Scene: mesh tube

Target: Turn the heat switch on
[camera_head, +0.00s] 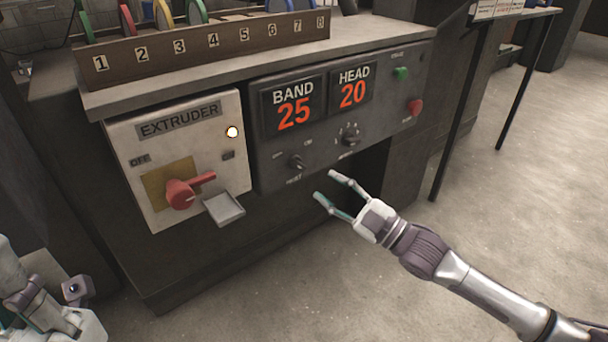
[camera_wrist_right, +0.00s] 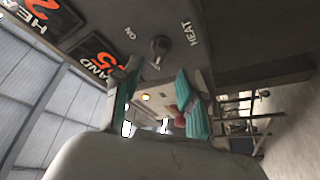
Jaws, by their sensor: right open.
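The heat switch (camera_head: 297,162) is a small dark knob low on the grey control panel, between OFF and ON marks. In the right wrist view the same switch (camera_wrist_right: 158,46) sits beside its HEAT label, its pointer seemingly turned away from ON. My right gripper (camera_head: 326,184) is open and empty, in front of and slightly below right of the switch, apparently apart from it. Its teal fingers (camera_wrist_right: 156,72) frame the area just below the switch in the wrist view. My left gripper (camera_head: 40,300) is partly in view at the lower left, away from the panel; its fingers are unclear.
The panel has BAND 25 and HEAD 20 displays (camera_head: 294,105), another knob (camera_head: 350,135), a green button (camera_head: 401,73) and a red button (camera_head: 415,107). Left of it is the extruder box with a red lever (camera_head: 190,188). Open floor lies in front.

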